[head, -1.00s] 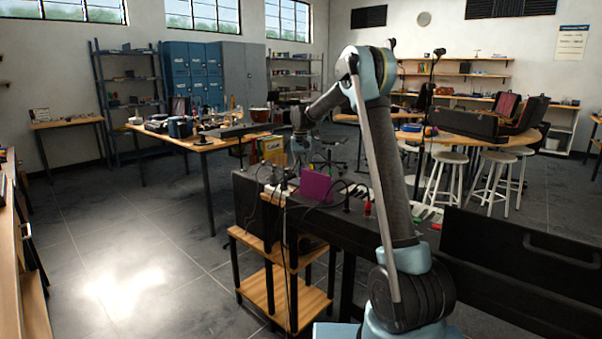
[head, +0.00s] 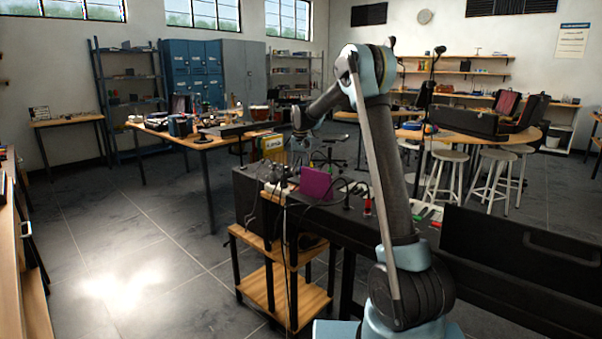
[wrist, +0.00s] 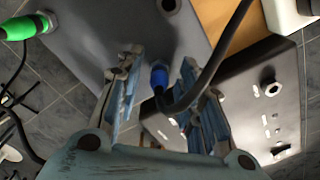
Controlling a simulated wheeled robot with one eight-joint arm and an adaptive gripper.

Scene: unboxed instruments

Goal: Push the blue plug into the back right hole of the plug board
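The blue plug (wrist: 159,76) shows in the wrist view between and beyond my fingertips, with a dark cable curving from it up to the right. It is close to the face of a grey board (wrist: 100,20); I cannot tell whether it sits in a hole. My gripper (wrist: 160,62) is open, with a gap on each side of the plug. The cable passes close to the right finger. A green plug (wrist: 18,30) is at a socket on the board's left edge. In the head view my gripper (head: 300,130) is small and the blue plug cannot be made out.
In the wrist view a dark panel (wrist: 240,95) with sockets and switches lies at the right. In the head view a purple box (head: 316,183), a white power strip (head: 278,188) and loose cables crowd the bench. A wooden shelf stand (head: 270,290) is below.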

